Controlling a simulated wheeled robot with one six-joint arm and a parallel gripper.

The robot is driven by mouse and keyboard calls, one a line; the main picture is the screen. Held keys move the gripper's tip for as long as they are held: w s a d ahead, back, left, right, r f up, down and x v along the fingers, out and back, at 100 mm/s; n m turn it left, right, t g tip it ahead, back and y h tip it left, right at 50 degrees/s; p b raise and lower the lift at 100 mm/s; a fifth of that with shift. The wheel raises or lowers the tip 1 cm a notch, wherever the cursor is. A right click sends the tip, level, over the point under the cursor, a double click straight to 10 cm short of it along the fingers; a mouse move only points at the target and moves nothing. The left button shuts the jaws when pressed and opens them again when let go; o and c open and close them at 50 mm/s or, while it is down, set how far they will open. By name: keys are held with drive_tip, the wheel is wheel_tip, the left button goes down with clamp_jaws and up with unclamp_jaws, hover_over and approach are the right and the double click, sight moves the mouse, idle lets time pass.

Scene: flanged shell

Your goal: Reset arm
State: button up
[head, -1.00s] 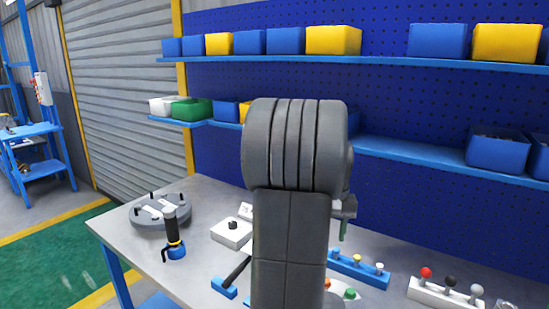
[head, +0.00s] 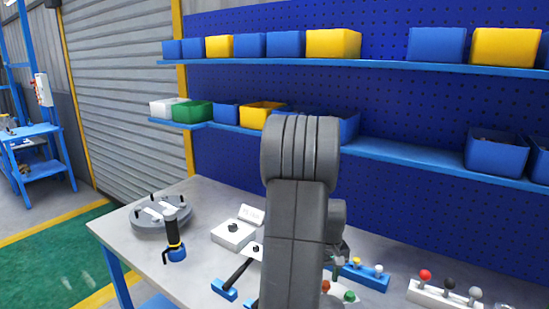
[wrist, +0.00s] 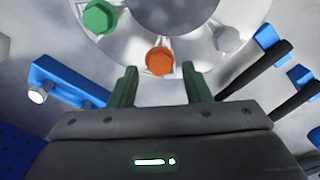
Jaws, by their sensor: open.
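In the wrist view my gripper (wrist: 162,84) is open, with its two dark green fingers apart and nothing held between them. An orange hex-headed part (wrist: 159,61) lies beyond the fingertips, in line with the gap. It sits on a pale round flanged piece (wrist: 125,48), along with a green hex-headed part (wrist: 100,17) and greyish ones. In the head view my arm stands in the middle and hides most of that piece. The orange part (head: 325,286) and the green part (head: 349,296) show beside it.
A blue block with pegs (head: 367,276) and a white block with red, black and grey knobs (head: 445,291) stand right on the workbench (head: 195,265). A grey disc (head: 150,226), a black-and-blue tool (head: 174,239) and a white box (head: 232,235) stand left. Shelves of bins are behind.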

drive_tip(key=n+p, duration=0.1)
drive_tip(key=n, duration=0.4)
drive_tip(key=shift+a+n, duration=0.1)
drive_tip(key=shift+n, duration=0.2)
drive_tip(key=n, duration=0.2)
drive_tip(key=n+p, duration=0.1)
drive_tip(key=n, duration=0.2)
drive_tip(key=shift+s+a+r+n, duration=0.1)
drive_tip(key=shift+s+n, duration=0.1)
drive_tip(key=shift+n, duration=0.1)
wheel_tip(320, 180, up, 7)
drive_tip(key=shift+f, duration=0.2)
